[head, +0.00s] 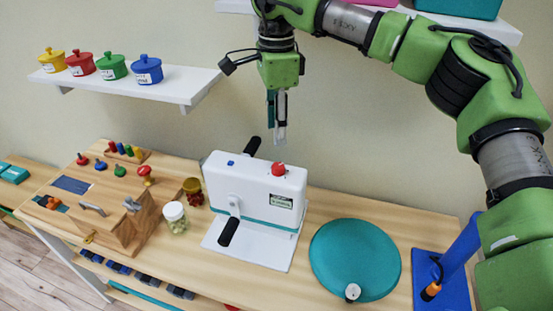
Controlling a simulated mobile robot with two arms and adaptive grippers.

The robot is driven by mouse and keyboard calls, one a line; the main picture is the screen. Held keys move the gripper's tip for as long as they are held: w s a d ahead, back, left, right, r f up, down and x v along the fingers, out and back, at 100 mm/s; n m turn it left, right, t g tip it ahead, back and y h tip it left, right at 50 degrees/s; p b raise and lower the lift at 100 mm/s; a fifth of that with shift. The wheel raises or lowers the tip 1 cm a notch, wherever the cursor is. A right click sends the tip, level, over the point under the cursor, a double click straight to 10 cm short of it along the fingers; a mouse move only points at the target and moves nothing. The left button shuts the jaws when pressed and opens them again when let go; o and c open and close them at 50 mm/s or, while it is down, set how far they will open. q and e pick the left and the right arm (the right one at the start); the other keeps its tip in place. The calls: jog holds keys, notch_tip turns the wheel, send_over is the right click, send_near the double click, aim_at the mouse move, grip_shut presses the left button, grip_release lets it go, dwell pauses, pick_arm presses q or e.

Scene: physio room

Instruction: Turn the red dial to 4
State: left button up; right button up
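A white machine (262,190) with a teal stripe stands on the wooden bench. A red dial (278,169) sits on its top, right of the middle; its scale and setting are too small to read. My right gripper (279,134) points down above and slightly behind the dial, apart from it. Its fingers look close together from this angle, and I cannot tell whether they are open. Nothing shows between them. My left gripper is not in view.
Black crank handles (229,231) stick out from the machine. Left are jars (174,213) and a wooden activity box (118,215) with coloured knobs. Right are a teal disc (355,258) and a blue stand (428,280). A wall shelf (180,84) holds coloured pots.

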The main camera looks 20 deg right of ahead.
aim_at(276, 165)
notch_tip(276, 165, down, 11)
jog(key=p, duration=0.3)
jog(key=c, duration=1.1)
